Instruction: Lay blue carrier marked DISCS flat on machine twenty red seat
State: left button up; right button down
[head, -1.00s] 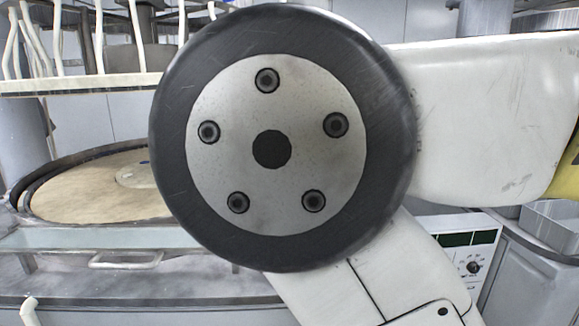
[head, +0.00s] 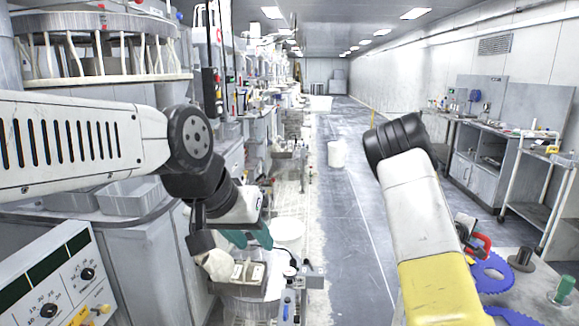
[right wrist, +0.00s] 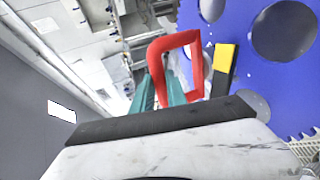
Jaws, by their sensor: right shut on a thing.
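A blue toothed plate with round holes (right wrist: 255,60) fills the right of the right wrist view. A red loop handle (right wrist: 160,45) stands beside it, with a yellow and black block (right wrist: 224,62) close by. My right gripper (right wrist: 168,85) has its teal fingers shut on the red handle. In the head view the red handle (head: 483,246) and blue toothed plate (head: 492,270) show at the lower right, beside my right arm. I cannot read any DISCS marking. My left gripper (head: 246,238) hangs at centre left; its finger gap is unclear. I cannot make out a red seat.
A bench (head: 535,262) at the lower right carries a green-topped cylinder (head: 565,288) and small items. Machines line the left, with a control panel (head: 50,285) in front. A clear aisle floor (head: 335,205) runs ahead, with a white bin (head: 337,154). A cart (head: 530,185) stands at right.

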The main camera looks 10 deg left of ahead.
jog(key=shift+r, duration=1.6)
